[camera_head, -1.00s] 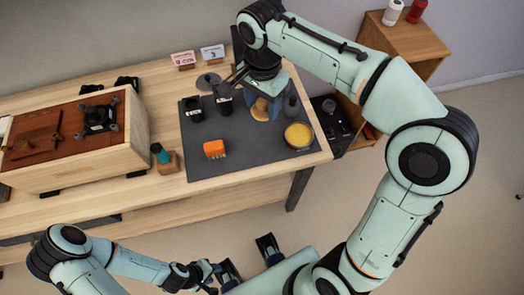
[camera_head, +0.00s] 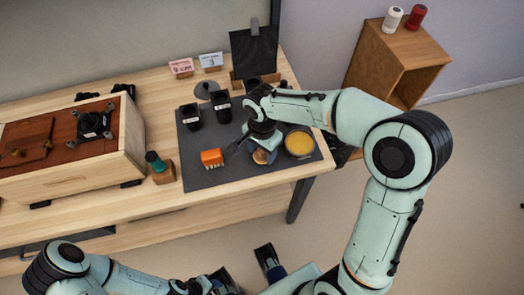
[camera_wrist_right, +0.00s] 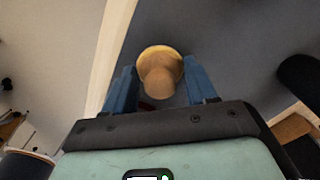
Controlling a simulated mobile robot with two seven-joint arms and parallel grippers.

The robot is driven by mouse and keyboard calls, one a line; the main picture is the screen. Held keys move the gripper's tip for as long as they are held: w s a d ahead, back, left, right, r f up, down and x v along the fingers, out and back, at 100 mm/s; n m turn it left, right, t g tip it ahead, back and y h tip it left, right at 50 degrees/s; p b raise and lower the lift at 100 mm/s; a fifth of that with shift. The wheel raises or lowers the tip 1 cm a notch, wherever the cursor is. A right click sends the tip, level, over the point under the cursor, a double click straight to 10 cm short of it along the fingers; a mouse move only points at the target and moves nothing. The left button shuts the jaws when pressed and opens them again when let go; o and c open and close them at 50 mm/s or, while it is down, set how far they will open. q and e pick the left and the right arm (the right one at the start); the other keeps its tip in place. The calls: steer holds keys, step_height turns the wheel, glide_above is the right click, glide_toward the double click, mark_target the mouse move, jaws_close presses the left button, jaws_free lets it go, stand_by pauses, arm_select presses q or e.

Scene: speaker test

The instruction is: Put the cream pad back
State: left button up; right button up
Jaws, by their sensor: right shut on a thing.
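The cream pad (camera_head: 263,156) looks like a round tan disc with a knob-like middle. It is over the dark grey mat (camera_head: 205,180), between the orange block and the yellow-filled bowl. In the right wrist view the pad (camera_wrist_right: 160,68) sits between the two blue fingers. My right gripper (camera_head: 262,144) is shut on it and partly covers it in the head view. I cannot tell whether the pad touches the mat. My left gripper (camera_head: 200,287) is at the bottom edge of the head view, partly cut off, and its fingers are unclear.
The bowl (camera_head: 299,142) is close on the right; the orange block (camera_head: 211,158) is on the left. Two black cups (camera_head: 222,106) and a dark upright board (camera_head: 255,52) stand behind. A wooden box (camera_head: 70,150) fills the left. The mat's front left is clear.

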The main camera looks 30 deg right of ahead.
steer(key=shift+f, duration=0.4)
steer(key=shift+f, duration=0.1)
steer(key=o, duration=0.9)
steer(key=shift+o, duration=0.2)
step_height(320, 180, up, 12)
steer(key=p, duration=0.2)
